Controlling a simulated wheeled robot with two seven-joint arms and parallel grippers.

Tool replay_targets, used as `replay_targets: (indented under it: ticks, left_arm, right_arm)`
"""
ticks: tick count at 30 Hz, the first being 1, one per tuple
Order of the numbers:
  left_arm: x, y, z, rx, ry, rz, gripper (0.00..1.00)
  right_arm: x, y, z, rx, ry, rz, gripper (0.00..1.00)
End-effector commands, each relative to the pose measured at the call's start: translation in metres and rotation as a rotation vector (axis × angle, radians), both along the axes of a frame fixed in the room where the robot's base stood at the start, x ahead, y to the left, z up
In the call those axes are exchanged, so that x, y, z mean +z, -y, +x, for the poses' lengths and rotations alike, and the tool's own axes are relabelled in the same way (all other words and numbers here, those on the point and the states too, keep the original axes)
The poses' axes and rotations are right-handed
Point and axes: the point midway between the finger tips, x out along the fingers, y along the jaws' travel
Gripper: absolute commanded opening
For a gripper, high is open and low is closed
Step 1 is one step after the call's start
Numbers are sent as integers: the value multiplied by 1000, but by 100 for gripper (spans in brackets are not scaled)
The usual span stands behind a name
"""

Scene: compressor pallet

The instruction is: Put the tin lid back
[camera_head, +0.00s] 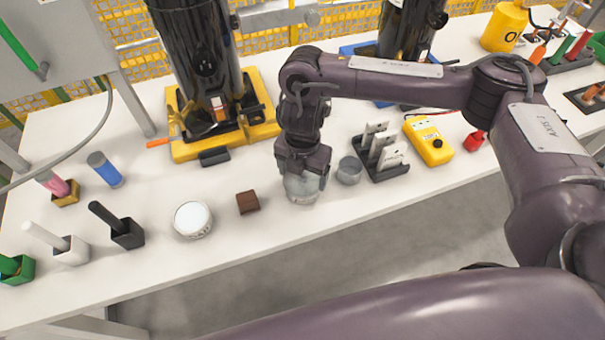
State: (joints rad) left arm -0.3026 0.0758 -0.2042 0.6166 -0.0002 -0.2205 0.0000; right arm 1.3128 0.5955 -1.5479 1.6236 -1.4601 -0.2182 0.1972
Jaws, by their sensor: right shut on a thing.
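My right gripper (303,162) points down near the front middle of the white table. It is shut on a pale grey round thing (302,190), which its fingers partly cover. I cannot tell whether this is the tin lid alone or a lid on a tin, or whether it touches the table. A short round tin (192,220) with a pale top and bright rim stands to the left; I cannot tell if that top is open or covered. A grey open cup (349,170) stands close to the right of the gripper. My left gripper is not in view.
A small brown block (248,202) sits between the tin and the gripper. A black rack with white pieces (384,153) and a yellow meter (428,141) stand right. A yellow-based machine (222,130) stands behind. Holders with tools (127,232) line the left. The front edge is near.

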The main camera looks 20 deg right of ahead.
Motion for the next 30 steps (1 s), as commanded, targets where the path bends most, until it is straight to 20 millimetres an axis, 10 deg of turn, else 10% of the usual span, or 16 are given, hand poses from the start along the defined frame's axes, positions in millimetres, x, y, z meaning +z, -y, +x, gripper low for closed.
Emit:
replay_targets:
  ticks: [12, 13, 17, 30]
  left_arm:
    - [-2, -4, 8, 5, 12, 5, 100]
    - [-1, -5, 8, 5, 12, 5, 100]
    - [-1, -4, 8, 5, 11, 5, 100]
    - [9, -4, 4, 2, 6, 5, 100]
  right_arm:
    - [-6, 0, 0, 0, 1, 0, 59]
    - [-5, 0, 0, 1, 1, 0, 85]
    - [-5, 0, 0, 1, 1, 0, 100]
    - [25, 0, 2, 3, 7, 0, 100]
